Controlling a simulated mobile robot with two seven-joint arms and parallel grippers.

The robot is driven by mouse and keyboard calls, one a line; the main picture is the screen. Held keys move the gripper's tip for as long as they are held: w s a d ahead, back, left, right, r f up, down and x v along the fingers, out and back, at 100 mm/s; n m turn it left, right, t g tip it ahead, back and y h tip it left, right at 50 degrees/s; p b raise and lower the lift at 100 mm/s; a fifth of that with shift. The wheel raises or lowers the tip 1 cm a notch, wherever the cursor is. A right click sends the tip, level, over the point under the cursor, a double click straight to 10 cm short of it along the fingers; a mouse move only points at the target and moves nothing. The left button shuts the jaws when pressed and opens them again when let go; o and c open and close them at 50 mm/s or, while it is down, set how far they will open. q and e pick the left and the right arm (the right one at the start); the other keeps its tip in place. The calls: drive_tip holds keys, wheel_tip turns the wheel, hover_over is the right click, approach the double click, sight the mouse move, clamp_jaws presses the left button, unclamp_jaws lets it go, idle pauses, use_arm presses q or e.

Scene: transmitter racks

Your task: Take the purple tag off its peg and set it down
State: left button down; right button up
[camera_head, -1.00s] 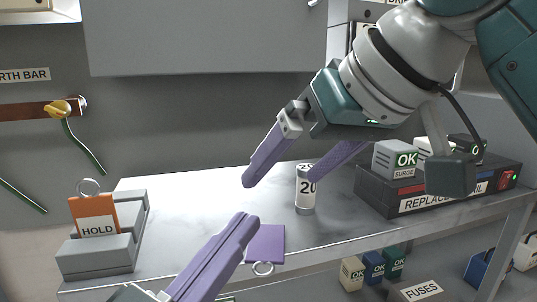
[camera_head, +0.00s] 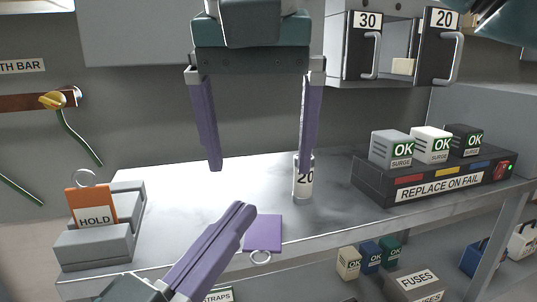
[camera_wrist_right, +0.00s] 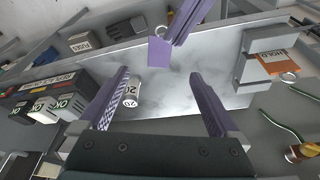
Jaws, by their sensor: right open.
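The purple tag (camera_head: 264,231) with a metal ring (camera_head: 260,257) appears to lie flat near the front edge of the grey worktop; it also shows in the right wrist view (camera_wrist_right: 159,51). No peg shows at the tag. My left gripper (camera_head: 240,213) is just left of the tag, its fingertip end close to it; whether they touch is unclear. Its finger gap cannot be made out. My right gripper (camera_head: 259,168) points down with its fingers wide apart and nothing between them, above and behind the tag.
A white cylinder marked 20 (camera_head: 303,184) stands beside my right gripper's right finger. An orange HOLD tag (camera_head: 91,206) leans on a grey stepped block (camera_head: 97,247) at left. A black REPLACE ON FAIL box (camera_head: 430,180) with surge modules stands right. The worktop's left middle is clear.

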sight(263, 235)
drive_tip(key=x, duration=1.2)
drive_tip(key=shift+r, duration=0.1)
drive_tip(key=c, duration=1.4)
use_arm(q)
drive_tip(key=shift+r, duration=0.6)
drive_tip(key=v, duration=1.2)
